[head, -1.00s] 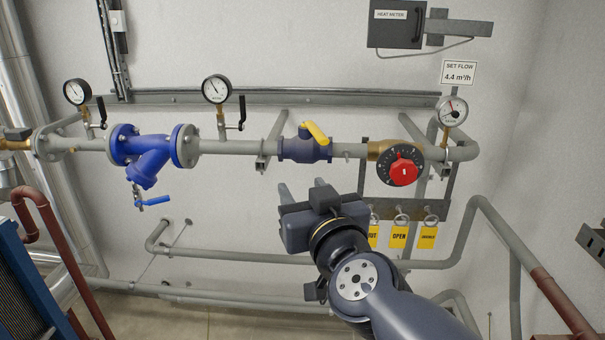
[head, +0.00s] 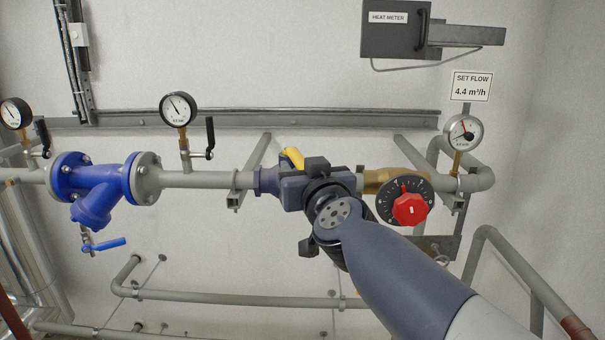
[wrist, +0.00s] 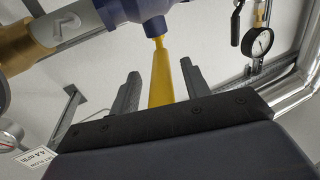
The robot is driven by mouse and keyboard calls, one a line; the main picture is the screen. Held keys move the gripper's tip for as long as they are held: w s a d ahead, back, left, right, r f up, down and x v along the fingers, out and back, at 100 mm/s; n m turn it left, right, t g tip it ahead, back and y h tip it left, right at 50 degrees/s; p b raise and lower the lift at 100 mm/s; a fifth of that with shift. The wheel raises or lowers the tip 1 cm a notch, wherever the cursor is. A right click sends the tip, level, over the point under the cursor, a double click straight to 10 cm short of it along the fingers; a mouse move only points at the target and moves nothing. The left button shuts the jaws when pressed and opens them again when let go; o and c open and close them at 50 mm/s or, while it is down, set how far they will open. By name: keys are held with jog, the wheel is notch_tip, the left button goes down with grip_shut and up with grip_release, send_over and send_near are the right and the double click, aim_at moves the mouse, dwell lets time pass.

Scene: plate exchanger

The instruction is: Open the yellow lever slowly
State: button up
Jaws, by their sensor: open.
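The yellow lever (head: 292,157) sits on the dark blue valve body (head: 266,180) in the grey pipe. In the head view my gripper (head: 300,180) is in front of the valve and hides most of it and part of the lever. In the wrist view the yellow lever (wrist: 162,75) runs from its stem on the blue valve body (wrist: 128,12) down between the two fingers of my gripper (wrist: 158,85). The fingers are open, with a gap visible on each side of the lever.
A red knob on a black dial (head: 410,208) is close to the right of my gripper. A blue strainer (head: 98,185) and a gauge (head: 178,109) are to the left. A flow gauge (head: 463,132) stands at the right. A grey pipe (head: 240,299) runs below.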

jog(key=shift+w+a, duration=0.1)
jog(key=shift+w, duration=0.25)
grip_shut()
dwell(0.3)
